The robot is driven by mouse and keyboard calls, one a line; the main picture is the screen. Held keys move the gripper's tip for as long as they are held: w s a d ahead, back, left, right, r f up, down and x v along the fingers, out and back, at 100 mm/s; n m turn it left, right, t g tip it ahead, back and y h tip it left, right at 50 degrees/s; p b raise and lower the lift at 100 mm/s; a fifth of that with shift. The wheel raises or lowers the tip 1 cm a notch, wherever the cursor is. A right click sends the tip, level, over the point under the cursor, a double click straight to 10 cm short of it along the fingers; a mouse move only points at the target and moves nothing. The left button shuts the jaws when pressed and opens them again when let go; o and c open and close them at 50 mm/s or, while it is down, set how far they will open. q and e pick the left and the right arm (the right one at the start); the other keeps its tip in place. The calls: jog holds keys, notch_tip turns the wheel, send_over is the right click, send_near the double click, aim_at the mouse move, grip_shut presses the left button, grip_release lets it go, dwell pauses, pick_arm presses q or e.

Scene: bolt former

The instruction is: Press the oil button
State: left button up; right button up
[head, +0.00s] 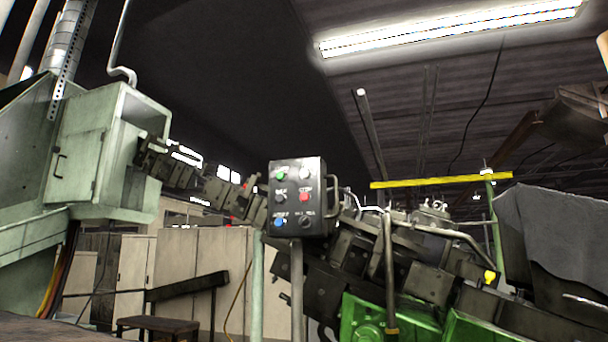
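A dark grey control box (297,197) stands on a grey post in the middle of the head view. Its face carries two columns of buttons. The left column has a green button (281,175), a dark one (281,199) and a blue one (279,222). The right column has a pale grey button (306,173), a red one (304,197) and a dark one (306,221). Small labels sit by the buttons but are too small to read surely, so I cannot tell which is the oil button. Neither of my grippers is in view.
Dark machinery with a green base (375,320) stands behind and right of the box. A pale green cabinet (92,150) is at the left. A small dark bench (158,326) sits low at left. A yellow bar (440,181) crosses at right. The front of the box looks unobstructed.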

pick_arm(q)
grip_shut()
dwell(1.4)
